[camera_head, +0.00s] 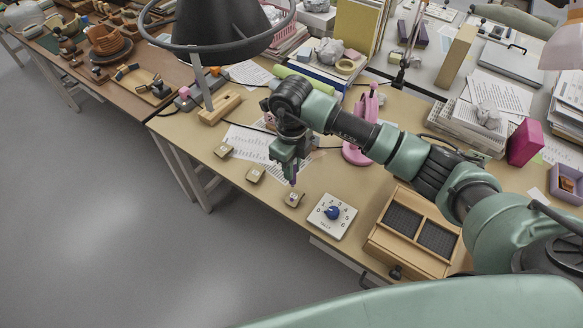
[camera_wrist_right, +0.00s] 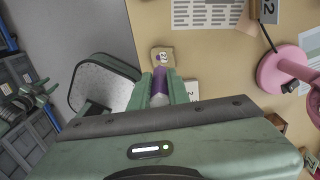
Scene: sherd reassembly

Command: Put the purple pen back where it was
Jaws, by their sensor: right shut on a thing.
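My right gripper (camera_head: 289,166) points down over the tan table and is shut on the purple pen (camera_head: 294,179). In the right wrist view the pen (camera_wrist_right: 160,74) sits between the two fingers (camera_wrist_right: 161,88), its purple part beyond a paler part. In the head view the pen's lower end is just above the nearest of three small tan labelled blocks (camera_head: 293,199). That block also shows beyond the fingertips in the wrist view (camera_wrist_right: 162,53). I cannot tell whether pen and block touch. My left gripper is not in view.
Two similar blocks stand to the left, a middle one (camera_head: 255,174) and a far one (camera_head: 224,150). A white dial plate with a blue knob (camera_head: 332,213) lies just right. A wooden tray (camera_head: 419,219) and a pink stand (camera_head: 359,153) are further right.

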